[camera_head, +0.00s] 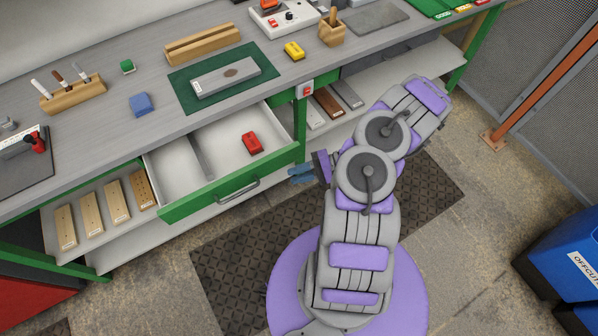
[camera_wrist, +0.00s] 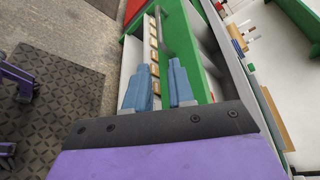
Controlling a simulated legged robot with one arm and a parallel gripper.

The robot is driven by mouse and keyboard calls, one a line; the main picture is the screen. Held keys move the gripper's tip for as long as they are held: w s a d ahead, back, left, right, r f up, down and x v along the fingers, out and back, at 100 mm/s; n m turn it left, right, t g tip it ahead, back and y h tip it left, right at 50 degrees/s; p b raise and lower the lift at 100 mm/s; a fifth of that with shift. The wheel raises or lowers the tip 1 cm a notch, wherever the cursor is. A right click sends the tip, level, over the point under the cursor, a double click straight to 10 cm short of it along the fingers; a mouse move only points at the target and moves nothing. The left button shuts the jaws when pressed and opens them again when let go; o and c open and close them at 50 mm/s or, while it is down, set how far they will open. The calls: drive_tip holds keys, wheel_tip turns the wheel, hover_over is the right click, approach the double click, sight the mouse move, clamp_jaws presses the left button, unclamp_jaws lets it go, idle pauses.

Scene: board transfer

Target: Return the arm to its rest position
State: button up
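My arm is folded over its purple base in the head view, with my gripper (camera_head: 301,174) just off the right end of the open drawer's green front (camera_head: 228,188). In the wrist view the two blue fingers of my gripper (camera_wrist: 160,88) stand apart with nothing between them. The drawer's green front and its handle (camera_wrist: 164,36) show beyond the fingertips. My gripper appears clear of the handle (camera_head: 238,192). A red block (camera_head: 252,142) lies inside the drawer, right of a divider.
The workbench (camera_head: 150,75) holds a grey board (camera_head: 225,77) on a green mat (camera_head: 182,97), a blue block (camera_head: 141,104) and a yellow block (camera_head: 294,51). Blue bins (camera_head: 560,260) stand at right. Floor around my base is open.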

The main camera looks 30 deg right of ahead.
idle(0.6)
drive_tip(key=s+a+r+n+g+h, duration=0.15)
drive_tip(key=a+r+n+g, duration=0.35)
drive_tip(key=r, duration=0.5)
drive_tip(key=a+r+n+g+h, duration=0.2)
drive_tip(key=a+r+n+g, duration=0.15)
drive_tip(key=a+r, duration=0.55)
drive_tip(key=s+d+r+n+h, duration=0.1)
drive_tip(key=s+r+h, duration=0.4)
drive_tip(key=s, duration=0.4)
drive_tip(key=s+d+r+n+t+h, duration=0.1)
drive_tip(key=s+r+h, duration=0.5)
drive_tip(key=s, duration=0.3)
drive_tip(key=shift+s+d+r, duration=0.2)
drive_tip(key=shift+d+r, duration=0.1)
drive_tip(key=shift+r, duration=0.55)
